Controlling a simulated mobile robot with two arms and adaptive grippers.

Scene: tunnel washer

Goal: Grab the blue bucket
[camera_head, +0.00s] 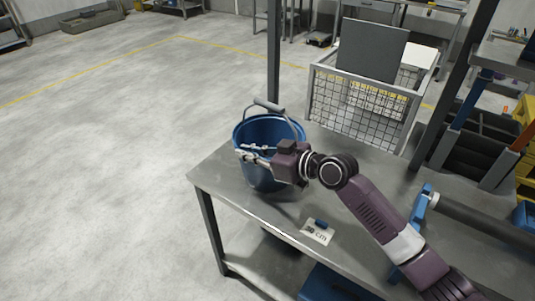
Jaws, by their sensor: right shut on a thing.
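The blue bucket (247,130) stands upright on the metal table near its far left corner. Its handle (268,105) with a grey grip is raised over the opening. My right gripper (246,154) comes from the right and lies across the front of the bucket, just below the rim. It is shut on the bucket, though the exact contact at the fingertips is small and hard to make out. My right wrist hides part of the bucket's right side. My left gripper is not in view.
The metal table (215,174) also bears a small white card (317,233) with a blue piece on it. A blue clamp-like part (421,208) lies at right. A wire mesh cage (362,112) stands behind the table.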

